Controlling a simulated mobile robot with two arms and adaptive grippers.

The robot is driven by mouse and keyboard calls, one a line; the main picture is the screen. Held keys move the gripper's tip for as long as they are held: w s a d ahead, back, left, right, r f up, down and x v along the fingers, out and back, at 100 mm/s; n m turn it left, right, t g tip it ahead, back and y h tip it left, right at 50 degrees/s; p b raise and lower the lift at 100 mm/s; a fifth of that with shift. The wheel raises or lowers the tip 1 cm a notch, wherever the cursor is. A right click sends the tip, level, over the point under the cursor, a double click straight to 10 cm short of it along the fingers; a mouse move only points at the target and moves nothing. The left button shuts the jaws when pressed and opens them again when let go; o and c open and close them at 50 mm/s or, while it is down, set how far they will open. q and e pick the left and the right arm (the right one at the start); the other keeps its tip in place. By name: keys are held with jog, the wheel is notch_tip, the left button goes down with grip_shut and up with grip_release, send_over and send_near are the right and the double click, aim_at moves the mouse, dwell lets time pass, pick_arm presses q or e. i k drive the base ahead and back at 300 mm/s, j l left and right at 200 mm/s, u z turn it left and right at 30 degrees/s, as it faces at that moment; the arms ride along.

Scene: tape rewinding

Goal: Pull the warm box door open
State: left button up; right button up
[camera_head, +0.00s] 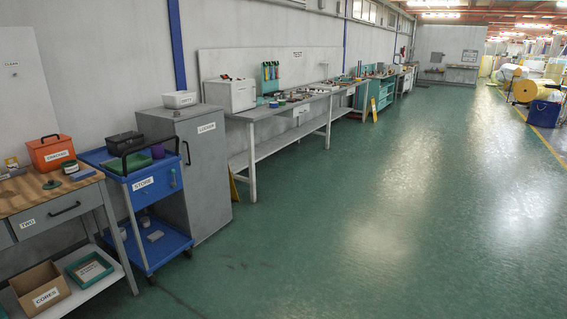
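No label reading warm box can be made out. A white box (231,95) stands on the near end of the long grey workbench (276,113) and may be the warm box; its door and handle are too small to tell. A small dark and red item lies on its top. Neither of my grippers shows in the head view.
A grey labelled cabinet (208,170) with a white bin (180,99) on top stands before the bench. Left of it are a blue cart (150,187) and a wood-topped table (40,193) with an orange box (51,153). The green floor (370,220) is clear.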

aim_at(243, 94)
jog(key=i+z, duration=0.3)
jog(key=i, duration=3.4)
jog(key=i+l, duration=0.1)
jog(key=i, duration=1.6)
jog(key=i+u, duration=0.1)
jog(key=i, duration=1.65)
jog(key=l+u, duration=0.1)
jog(key=u, duration=1.35)
jog(key=i+j+z, duration=0.1)
jog(key=i, duration=0.15)
